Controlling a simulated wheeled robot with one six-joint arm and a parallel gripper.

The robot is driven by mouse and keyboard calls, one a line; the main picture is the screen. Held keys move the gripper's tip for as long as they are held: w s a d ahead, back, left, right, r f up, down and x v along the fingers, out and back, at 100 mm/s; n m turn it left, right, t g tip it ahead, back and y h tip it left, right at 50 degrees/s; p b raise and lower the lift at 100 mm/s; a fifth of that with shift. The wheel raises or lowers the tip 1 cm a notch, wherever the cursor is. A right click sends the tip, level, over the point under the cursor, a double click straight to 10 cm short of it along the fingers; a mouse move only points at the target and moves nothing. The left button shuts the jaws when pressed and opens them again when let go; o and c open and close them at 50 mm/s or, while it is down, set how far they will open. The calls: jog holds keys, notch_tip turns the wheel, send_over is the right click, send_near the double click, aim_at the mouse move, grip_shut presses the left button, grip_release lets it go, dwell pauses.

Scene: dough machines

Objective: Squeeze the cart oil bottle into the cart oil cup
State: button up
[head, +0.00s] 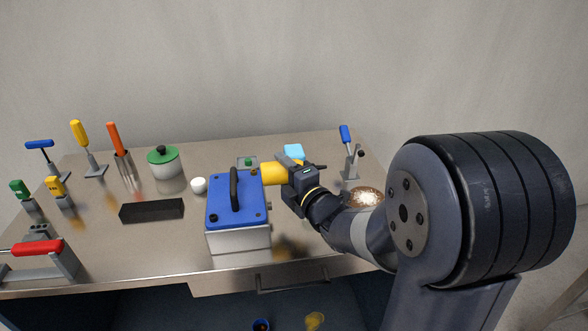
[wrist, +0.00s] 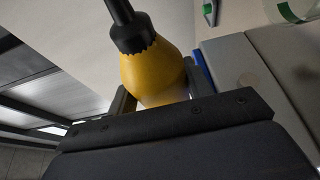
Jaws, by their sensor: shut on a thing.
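The oil bottle (head: 272,173) is yellow and lies about on its side in my gripper (head: 288,173), above the table behind the blue-topped machine. In the wrist view the bottle (wrist: 153,75) sits between both fingers, with its black cap and nozzle pointing away from the gripper. My gripper is shut on its body. A small yellowish round thing (head: 315,320) and a dark blue round one (head: 261,324) show low down below the table front. I cannot tell which, if either, is the oil cup.
A blue-topped machine (head: 236,196) with a black handle stands close left of the bottle. A blue-handled lever (head: 347,150) is right. The table's front-left middle is clear.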

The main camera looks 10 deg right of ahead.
jog(key=shift+a+r+m+t, duration=0.15)
jog(key=shift+a+m+t, duration=0.3)
jog(key=shift+m, duration=0.45)
jog(key=r+m+p, duration=0.2)
jog(key=r+m+t+p, duration=0.1)
jog(key=r+m+p, duration=0.1)
jog(key=r+m+t+p, duration=0.1)
jog(key=m+p, duration=0.1)
jog(key=shift+d+r+p, duration=0.25)
jog(key=shift+r+p, duration=0.05)
jog(key=shift+r, duration=0.1)
notch_tip(320, 180, up, 2)
jog(key=m+t+h+p, duration=0.1)
jog(key=m+p, duration=0.1)
jog(key=m, duration=0.1)
notch_tip(320, 180, down, 5)
jog(key=b, duration=0.6)
jog(key=shift+r, duration=0.2)
jog(key=shift+d+b, duration=0.1)
jog(key=shift+b, duration=1)
jog(key=shift+o, duration=0.8)
jog(key=c, duration=0.8)
